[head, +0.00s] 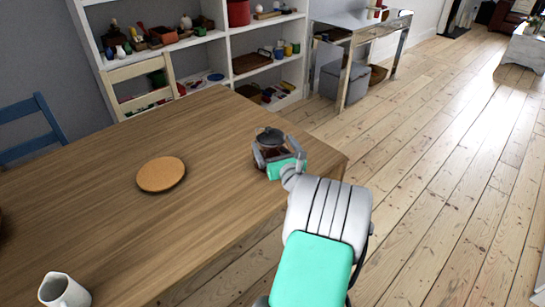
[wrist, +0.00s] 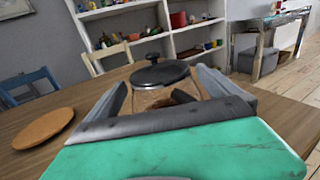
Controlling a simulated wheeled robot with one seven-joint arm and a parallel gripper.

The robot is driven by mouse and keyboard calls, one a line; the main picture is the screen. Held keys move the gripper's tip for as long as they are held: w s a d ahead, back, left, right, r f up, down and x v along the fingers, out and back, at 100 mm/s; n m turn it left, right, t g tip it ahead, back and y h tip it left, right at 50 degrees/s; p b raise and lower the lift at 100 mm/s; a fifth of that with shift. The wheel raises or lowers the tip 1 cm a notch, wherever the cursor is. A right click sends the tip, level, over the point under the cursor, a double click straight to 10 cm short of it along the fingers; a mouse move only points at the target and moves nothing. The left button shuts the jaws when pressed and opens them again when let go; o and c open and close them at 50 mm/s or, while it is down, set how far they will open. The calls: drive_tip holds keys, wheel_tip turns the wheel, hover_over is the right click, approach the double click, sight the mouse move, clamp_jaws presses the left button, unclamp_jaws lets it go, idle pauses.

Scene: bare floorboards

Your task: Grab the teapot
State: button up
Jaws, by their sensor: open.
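The teapot (wrist: 160,78) has a dark lid with a knob and a clear body that looks like glass. In the head view the teapot (head: 269,140) stands on the wooden table (head: 110,215) near its far right corner. My gripper (head: 266,154) is at the teapot, with its fingers on either side of the body. In the wrist view my gripper (wrist: 164,90) is open, and the teapot is between or just beyond the fingers. I cannot tell whether they touch it. The lower part of the teapot is hidden by my gripper.
A round cork mat (head: 161,174) lies on the table left of the teapot. A white jug (head: 64,290) stands at the near left. A cream chair (head: 140,85) and a blue chair (head: 32,128) are at the far side. White shelves (head: 233,45) stand behind.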

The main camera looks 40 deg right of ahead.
drive_tip(key=shift+c, duration=0.6)
drive_tip(key=c, duration=1.6)
drive_tip(key=shift+r, duration=0.1)
drive_tip(key=shift+c, duration=0.8)
drive_tip(key=shift+r, duration=0.15)
